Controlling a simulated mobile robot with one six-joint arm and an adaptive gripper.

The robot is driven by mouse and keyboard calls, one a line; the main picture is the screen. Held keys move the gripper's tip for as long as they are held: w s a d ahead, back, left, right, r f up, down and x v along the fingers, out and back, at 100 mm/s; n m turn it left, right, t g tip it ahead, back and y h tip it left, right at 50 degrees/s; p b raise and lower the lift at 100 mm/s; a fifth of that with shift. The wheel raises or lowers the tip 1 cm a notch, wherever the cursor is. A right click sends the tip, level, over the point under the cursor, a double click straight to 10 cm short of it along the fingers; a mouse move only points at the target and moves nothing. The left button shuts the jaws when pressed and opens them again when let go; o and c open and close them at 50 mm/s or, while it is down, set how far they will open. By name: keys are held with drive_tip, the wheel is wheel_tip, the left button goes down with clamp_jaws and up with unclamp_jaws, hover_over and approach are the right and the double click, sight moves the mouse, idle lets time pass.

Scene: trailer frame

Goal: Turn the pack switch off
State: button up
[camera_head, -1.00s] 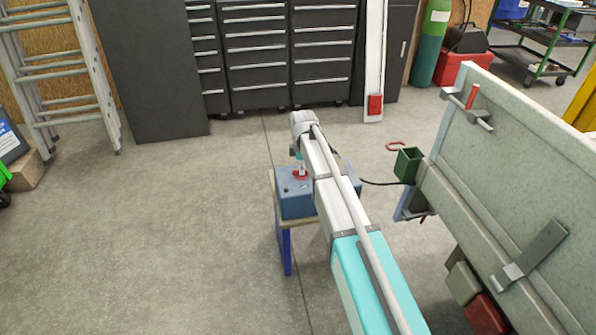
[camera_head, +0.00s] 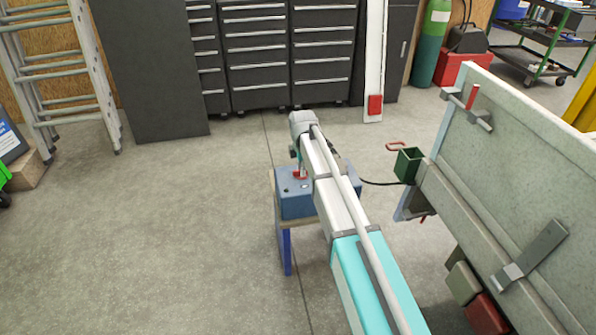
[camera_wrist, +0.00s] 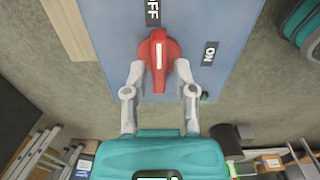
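The blue pack box (camera_head: 295,203) stands on a small stand in the middle of the head view. Its red switch (camera_wrist: 158,50) fills the upper middle of the wrist view, its white line pointing up toward the OFF label (camera_wrist: 152,12). The ON label (camera_wrist: 209,52) is to its right. My gripper (camera_wrist: 159,68) has one finger on each side of the red switch, with the fingers apart. I cannot tell whether either finger touches it. In the head view my wrist partly hides the switch (camera_head: 299,174).
A dark green lamp (camera_wrist: 204,96) sits on the box face by the right finger. A cable (camera_head: 380,183) runs right from the box to a green bracket (camera_head: 408,164) on the trailer frame (camera_head: 520,160). The floor (camera_head: 150,240) left of the box is clear.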

drive_tip(key=shift+o, duration=0.9)
drive_tip(key=shift+w+r, duration=0.1)
drive_tip(key=shift+w+r+p, duration=0.15)
drive_tip(key=shift+r+p, duration=2.75)
drive_tip(key=shift+p, duration=0.15)
drive_tip(key=shift+d, duration=0.15)
